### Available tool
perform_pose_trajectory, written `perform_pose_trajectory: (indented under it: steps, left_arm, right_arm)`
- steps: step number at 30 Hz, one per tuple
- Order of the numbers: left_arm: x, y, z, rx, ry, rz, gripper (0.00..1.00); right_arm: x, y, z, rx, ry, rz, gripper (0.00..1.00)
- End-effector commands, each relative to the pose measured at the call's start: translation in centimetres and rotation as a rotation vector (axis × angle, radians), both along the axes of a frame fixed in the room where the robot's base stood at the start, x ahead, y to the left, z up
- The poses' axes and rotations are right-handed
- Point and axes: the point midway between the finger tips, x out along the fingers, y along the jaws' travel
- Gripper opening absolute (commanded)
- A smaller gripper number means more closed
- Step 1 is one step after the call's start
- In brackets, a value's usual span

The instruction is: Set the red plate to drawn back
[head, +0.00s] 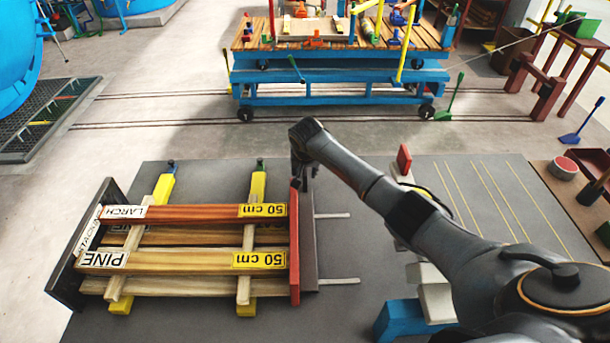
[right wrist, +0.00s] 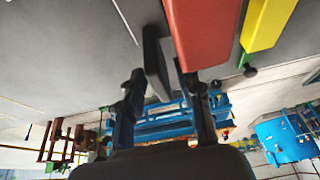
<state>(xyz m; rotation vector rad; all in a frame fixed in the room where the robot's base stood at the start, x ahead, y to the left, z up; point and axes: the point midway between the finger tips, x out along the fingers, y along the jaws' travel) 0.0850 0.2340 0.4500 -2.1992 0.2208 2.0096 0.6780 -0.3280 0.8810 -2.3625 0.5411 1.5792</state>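The red plate (head: 294,245) stands upright along the right ends of the stacked boards. It also shows large in the right wrist view (right wrist: 203,30). My right gripper (head: 303,172) is at the far end of the red plate, pointing down. In the right wrist view its two fingers (right wrist: 160,82) are spread apart. One finger overlaps the end of the red plate, and a dark upright plate (right wrist: 155,60) shows between the fingers. I cannot tell whether they touch. My left gripper is in neither view.
Boards labelled LARCH (head: 180,213) and PINE (head: 185,258) lie left of the red plate on yellow bearers (head: 258,188). A dark end plate (head: 85,250) stands at their left. Pale rods (head: 335,215) extend right. A blue cart (head: 340,80) stands behind.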

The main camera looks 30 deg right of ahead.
Motion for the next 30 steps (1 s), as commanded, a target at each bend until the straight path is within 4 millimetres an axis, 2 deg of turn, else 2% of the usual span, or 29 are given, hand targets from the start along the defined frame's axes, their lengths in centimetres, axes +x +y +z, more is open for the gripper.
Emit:
perform_pose_trajectory:
  steps: [6,12,20,23,26,30]
  left_arm:
    - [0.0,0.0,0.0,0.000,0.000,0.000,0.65]
    - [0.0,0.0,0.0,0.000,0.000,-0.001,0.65]
    - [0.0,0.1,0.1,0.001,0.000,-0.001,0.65]
    - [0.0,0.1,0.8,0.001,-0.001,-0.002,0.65]
    - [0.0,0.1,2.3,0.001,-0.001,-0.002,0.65]
    - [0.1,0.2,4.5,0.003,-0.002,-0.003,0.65]
  right_arm:
    - [0.0,0.0,0.0,0.000,0.000,0.000,0.36]
    - [0.0,0.0,0.0,0.000,0.000,0.000,0.00]
    - [0.0,-0.1,0.0,-0.001,0.000,0.000,0.00]
    - [-0.4,-0.7,0.2,-0.001,0.003,-0.001,0.00]
    - [-1.3,-2.5,0.5,-0.002,0.007,-0.004,0.00]
    - [-2.9,-5.8,0.5,-0.004,0.009,-0.006,0.00]
